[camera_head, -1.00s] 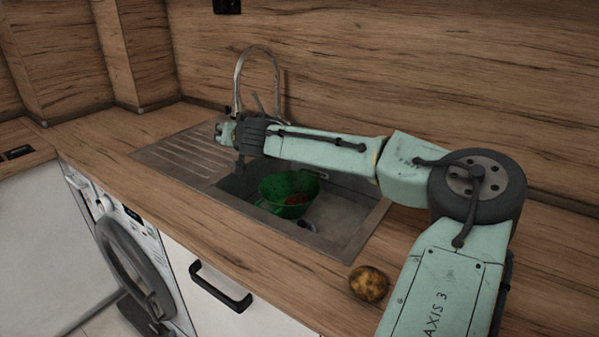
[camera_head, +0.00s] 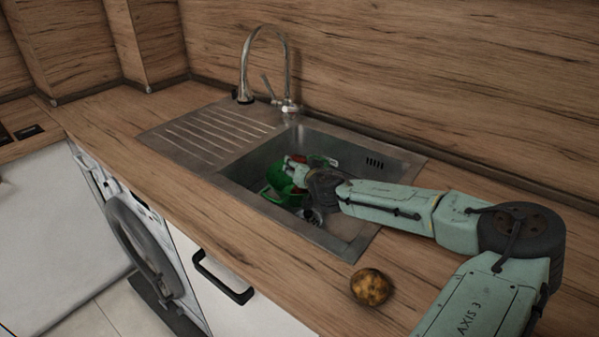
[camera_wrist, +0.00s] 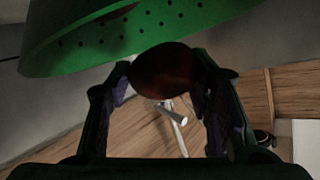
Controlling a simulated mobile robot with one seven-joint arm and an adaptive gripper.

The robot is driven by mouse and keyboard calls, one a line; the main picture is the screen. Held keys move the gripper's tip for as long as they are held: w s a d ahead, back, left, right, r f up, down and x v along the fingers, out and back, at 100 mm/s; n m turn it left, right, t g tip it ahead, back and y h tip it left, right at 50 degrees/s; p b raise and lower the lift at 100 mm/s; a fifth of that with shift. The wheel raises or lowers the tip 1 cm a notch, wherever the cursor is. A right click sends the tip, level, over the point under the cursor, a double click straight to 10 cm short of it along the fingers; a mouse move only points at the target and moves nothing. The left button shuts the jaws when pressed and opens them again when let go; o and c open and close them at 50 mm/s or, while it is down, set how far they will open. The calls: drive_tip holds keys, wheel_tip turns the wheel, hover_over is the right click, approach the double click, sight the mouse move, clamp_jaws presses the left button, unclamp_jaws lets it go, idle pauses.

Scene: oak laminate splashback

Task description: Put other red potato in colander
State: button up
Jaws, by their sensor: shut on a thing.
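The green colander (camera_head: 276,190) is in the sink basin, partly hidden by my gripper (camera_head: 297,170), and it looks tilted. In the wrist view the colander (camera_wrist: 90,45) fills the top, with its perforated side near my fingertips. My gripper (camera_wrist: 163,92) is shut on a dark red potato (camera_wrist: 166,70), held between the two fingers close to the colander wall. A reddish patch (camera_wrist: 118,14) shows at the colander's upper part, perhaps another red potato. Whether the held potato is inside or beside the colander is unclear.
The steel sink (camera_head: 395,165) has a drainboard (camera_head: 215,138) on its left and a tall tap (camera_head: 286,70) behind. A brown-yellow potato (camera_head: 371,287) lies on the wooden counter in front. The drainboard is clear.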

drive_tip(key=shift+f, duration=1.1)
drive_tip(key=shift+f, duration=0.15)
drive_tip(key=shift+f, duration=0.35)
drive_tip(key=o, duration=1.2)
drive_tip(key=shift+o, duration=0.2)
drive_tip(key=shift+d+r, duration=0.1)
drive_tip(key=shift+r, duration=0.5)
drive_tip(key=b+v, duration=0.2)
drive_tip(key=v, duration=1)
drive_tip(key=shift+f, duration=0.1)
